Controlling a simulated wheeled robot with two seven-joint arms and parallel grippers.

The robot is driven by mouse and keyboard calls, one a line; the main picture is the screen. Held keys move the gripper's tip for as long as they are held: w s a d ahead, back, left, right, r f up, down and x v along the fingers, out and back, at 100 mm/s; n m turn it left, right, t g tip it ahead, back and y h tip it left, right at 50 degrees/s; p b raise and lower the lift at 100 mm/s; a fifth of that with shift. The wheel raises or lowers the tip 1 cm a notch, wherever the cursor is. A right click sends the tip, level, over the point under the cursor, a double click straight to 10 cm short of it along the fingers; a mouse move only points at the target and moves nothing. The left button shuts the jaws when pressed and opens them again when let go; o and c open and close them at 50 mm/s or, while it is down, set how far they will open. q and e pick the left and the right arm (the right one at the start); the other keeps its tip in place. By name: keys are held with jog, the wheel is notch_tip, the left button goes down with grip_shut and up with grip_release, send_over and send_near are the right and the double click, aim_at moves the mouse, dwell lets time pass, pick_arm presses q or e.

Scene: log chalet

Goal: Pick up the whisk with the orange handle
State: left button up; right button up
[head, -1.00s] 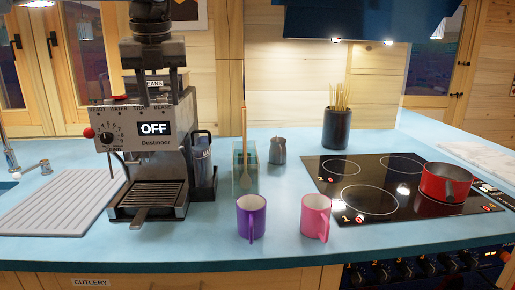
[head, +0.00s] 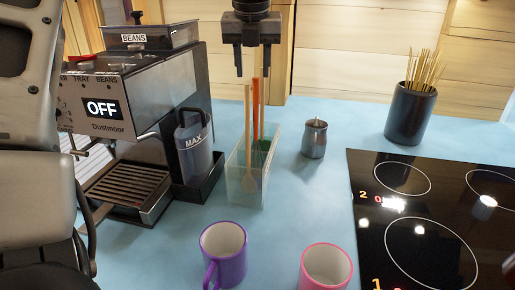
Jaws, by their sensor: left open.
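The whisk with the orange handle (head: 256,102) stands upright in a clear container (head: 243,181) right of the coffee machine. Its lower part is hard to make out through the container wall, where something green shows. A wooden spoon (head: 247,120) stands beside it, to its left. My left gripper (head: 252,72) is open and points down at the top of the view. Its fingertips appear close to the top of the orange handle in the picture, with nothing between them. My right gripper is not in view.
The coffee machine (head: 142,115) with a water tank (head: 193,148) stands left. A purple mug (head: 224,252) and a pink mug (head: 327,267) are in front. A hob (head: 430,215) and a dark pot of sticks (head: 410,112) are right.

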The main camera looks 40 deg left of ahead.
aim_at(254, 81)
pick_arm(q)
jog(key=x, duration=0.3)
jog(key=shift+w+f, duration=0.15)
jog(key=shift+f, duration=0.1)
jog(key=shift+d+p+x, duration=0.1)
jog(key=shift+p+x, duration=0.4)
jog(key=shift+x, duration=0.85)
jog(key=shift+d+p+x, duration=0.15)
jog(key=shift+p+x, duration=0.35)
jog(key=shift+x, duration=0.9)
grip_shut()
